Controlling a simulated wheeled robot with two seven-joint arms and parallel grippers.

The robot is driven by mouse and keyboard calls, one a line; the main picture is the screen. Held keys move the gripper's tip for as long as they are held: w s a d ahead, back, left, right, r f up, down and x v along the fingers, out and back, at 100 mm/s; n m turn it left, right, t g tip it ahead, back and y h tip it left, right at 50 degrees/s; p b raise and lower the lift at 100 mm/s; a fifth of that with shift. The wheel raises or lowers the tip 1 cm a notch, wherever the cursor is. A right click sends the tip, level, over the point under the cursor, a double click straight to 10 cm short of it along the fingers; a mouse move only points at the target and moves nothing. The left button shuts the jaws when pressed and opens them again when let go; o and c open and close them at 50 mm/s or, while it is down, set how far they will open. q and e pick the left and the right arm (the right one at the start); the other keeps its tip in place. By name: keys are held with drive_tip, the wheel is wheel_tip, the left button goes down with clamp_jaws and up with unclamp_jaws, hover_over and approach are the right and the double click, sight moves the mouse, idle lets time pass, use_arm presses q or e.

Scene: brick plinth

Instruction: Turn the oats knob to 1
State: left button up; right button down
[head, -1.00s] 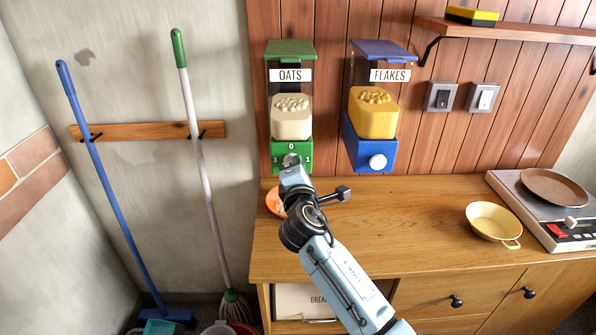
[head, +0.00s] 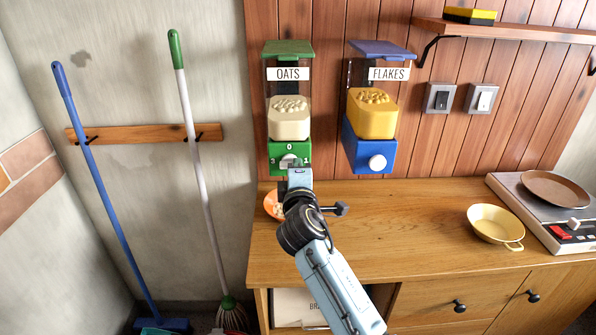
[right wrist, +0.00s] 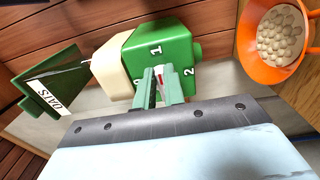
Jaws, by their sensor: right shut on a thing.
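The oats dispenser (head: 291,118) hangs on the wooden wall, with a green lid, a green base (head: 275,150) and pale oats inside. Its base shows 0 at the top, 3 at left and 1 at right in the head view. My right gripper (head: 293,168) is at the front of this base. In the right wrist view its fingers (right wrist: 160,84) are shut on the oats knob (right wrist: 160,75), mostly hidden between them. A red mark shows there, on the side towards the 1; its exact pointing is hard to tell. My left gripper is out of view.
An orange bowl (right wrist: 263,67) holding pale pieces stands below the dispenser. The flakes dispenser (head: 371,147) with a white knob hangs to the right. A yellow pan (head: 494,225) and a hotplate (head: 507,190) are at the counter's right; the counter middle is clear.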

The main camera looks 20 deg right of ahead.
drive_tip(key=c, duration=1.5)
unclamp_jaws()
drive_tip(key=v, duration=1.3)
drive_tip(key=shift+s+a, duration=0.1)
drive_tip(key=shift+s, duration=0.1)
